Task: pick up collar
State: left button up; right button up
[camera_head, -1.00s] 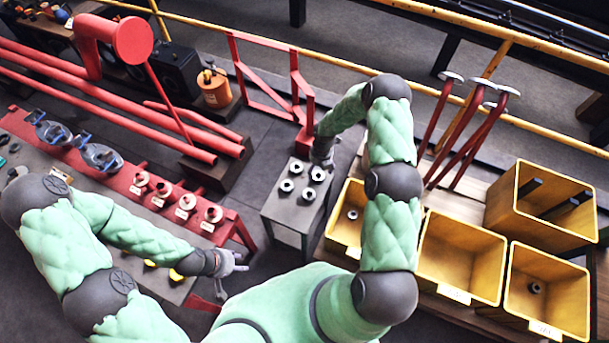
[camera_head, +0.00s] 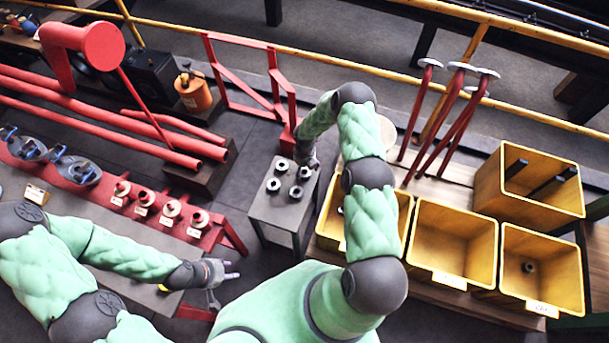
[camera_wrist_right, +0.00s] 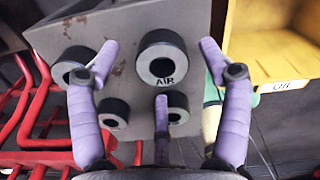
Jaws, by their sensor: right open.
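Several dark collars with pale ring faces sit on a small grey stand (camera_head: 277,211). In the right wrist view, one collar (camera_wrist_right: 163,60) marked "AIR" lies between my spread purple fingers. Another collar (camera_wrist_right: 72,68) is to its left, and two smaller-looking ones (camera_wrist_right: 114,113) (camera_wrist_right: 178,107) are lower in the picture. My right gripper (camera_wrist_right: 160,62) is open and empty above the stand; it also shows in the head view (camera_head: 308,160), partly covering the stand's far edge. My left gripper (camera_head: 232,270) has its fingers apart, empty, near the red bench's right end.
Yellow bins (camera_head: 455,210) stand right of the stand; one bin (camera_head: 540,235) holds a small dark ring (camera_head: 528,267). A red bench (camera_head: 150,215) with several tagged fittings is at left. A red frame (camera_head: 245,85) rises behind the stand.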

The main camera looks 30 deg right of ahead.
notch_tip(320, 180, down, 2)
jog(key=shift+f, duration=0.25)
jog(key=shift+w, duration=0.1)
grip_shut()
jog(key=shift+r, duration=0.1)
